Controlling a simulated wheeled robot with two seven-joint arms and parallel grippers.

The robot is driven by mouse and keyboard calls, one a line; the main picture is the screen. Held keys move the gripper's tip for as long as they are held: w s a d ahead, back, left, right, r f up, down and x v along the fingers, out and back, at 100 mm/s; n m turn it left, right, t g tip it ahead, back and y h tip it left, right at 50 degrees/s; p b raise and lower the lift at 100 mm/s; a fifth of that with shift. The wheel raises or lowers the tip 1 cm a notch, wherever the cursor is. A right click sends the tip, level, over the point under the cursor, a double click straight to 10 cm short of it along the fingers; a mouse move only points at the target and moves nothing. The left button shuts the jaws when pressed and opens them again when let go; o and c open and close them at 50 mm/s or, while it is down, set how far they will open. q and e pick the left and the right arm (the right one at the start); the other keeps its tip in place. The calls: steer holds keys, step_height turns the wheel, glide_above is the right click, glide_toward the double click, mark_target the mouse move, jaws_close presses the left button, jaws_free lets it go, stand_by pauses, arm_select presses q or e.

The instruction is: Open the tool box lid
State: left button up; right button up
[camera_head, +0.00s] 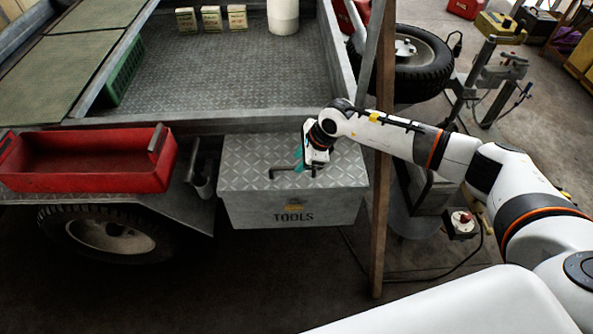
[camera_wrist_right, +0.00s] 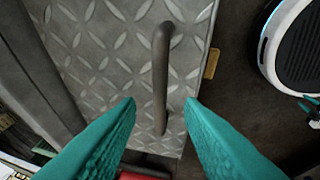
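The grey tool box (camera_head: 255,208), marked TOOLS, is mounted at the trailer's edge. Its diamond-plate lid (camera_head: 340,172) is down and looks closed; the lid also shows in the right wrist view (camera_wrist_right: 110,55). A dark bar handle (camera_head: 280,171) lies on the lid, left of my right gripper (camera_head: 303,168). In the right wrist view the handle (camera_wrist_right: 160,80) runs up and down the picture. The teal fingers of my right gripper (camera_wrist_right: 161,103) are open, one on each side of the handle's lower part, with gaps visible. Whether the fingertips reach handle depth is unclear. My left gripper is out of view.
A red tray (camera_head: 85,178) sits left of the tool box, above a trailer wheel (camera_head: 110,238). A wooden post (camera_head: 381,220) stands close to the box's right side, below my right arm. The trailer bed (camera_head: 230,85) behind holds small boxes (camera_head: 211,18) and a white container (camera_head: 283,15).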

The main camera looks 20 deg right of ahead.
steer(key=shift+b+x, duration=0.55)
steer(key=shift+x, duration=0.8)
steer(key=shift+r, duration=0.1)
jaws_close()
